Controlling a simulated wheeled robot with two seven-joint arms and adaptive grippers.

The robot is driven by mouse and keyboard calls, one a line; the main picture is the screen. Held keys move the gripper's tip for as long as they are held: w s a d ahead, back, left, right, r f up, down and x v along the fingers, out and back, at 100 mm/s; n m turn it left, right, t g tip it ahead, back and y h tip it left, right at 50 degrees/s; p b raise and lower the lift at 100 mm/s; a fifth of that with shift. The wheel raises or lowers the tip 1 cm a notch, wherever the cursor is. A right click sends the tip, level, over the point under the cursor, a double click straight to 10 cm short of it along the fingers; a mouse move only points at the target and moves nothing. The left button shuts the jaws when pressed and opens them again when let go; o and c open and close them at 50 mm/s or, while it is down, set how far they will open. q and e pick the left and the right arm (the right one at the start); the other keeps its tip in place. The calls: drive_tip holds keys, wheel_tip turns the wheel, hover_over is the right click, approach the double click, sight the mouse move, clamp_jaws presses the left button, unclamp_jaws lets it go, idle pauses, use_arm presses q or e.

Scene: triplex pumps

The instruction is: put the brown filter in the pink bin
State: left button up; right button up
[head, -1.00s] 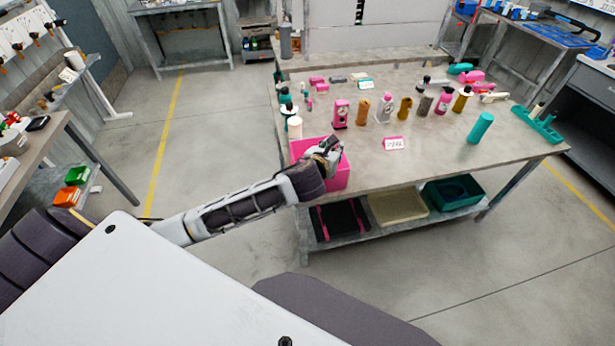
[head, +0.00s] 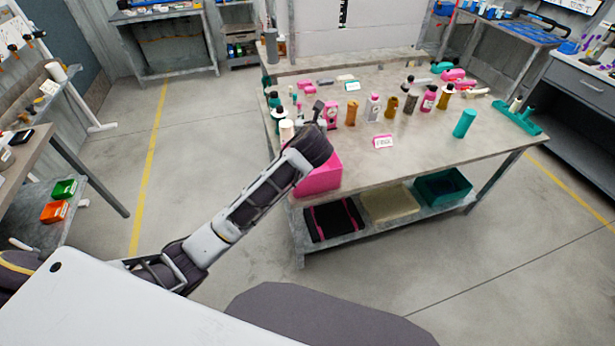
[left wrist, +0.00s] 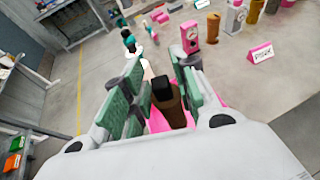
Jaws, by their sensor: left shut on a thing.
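The pink bin (head: 320,176) sits at the table's near left edge, partly hidden behind my left arm. My left gripper (head: 318,112) is above and just beyond the bin in the head view. In the left wrist view my left gripper (left wrist: 160,95) is shut on a brown piece with a black end, which looks like the brown filter (left wrist: 173,112). Pink bin wall (left wrist: 157,123) shows below and behind the held filter. The filter's lower end is hidden, so I cannot tell if it is inside the bin. My right gripper is not in view.
A white cylinder (head: 287,131) stands close left of the gripper. A pink-edged label (head: 383,141) stands on the table (head: 420,150), whose front right area is clear.

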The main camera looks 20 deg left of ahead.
use_arm(q)
drive_tip(key=shift+w+d+n+y, duration=0.1)
drive_tip(key=shift+w+n+y, duration=0.2)
drive_tip(key=shift+w+n, duration=0.15)
drive_tip(key=shift+w+f+n+g+y+b, duration=0.3)
drive_tip(key=shift+w+f+y+b, duration=0.1)
drive_tip(key=shift+f+b, duration=0.2)
wheel_tip(320, 180, down, 14)
drive_tip(key=a+n+g+y+b, duration=0.1)
drive_tip(key=a+y+b, duration=0.1)
drive_tip(key=b, duration=0.2)
drive_tip(key=shift+r+n, duration=0.2)
drive_tip(key=shift+n, duration=0.15)
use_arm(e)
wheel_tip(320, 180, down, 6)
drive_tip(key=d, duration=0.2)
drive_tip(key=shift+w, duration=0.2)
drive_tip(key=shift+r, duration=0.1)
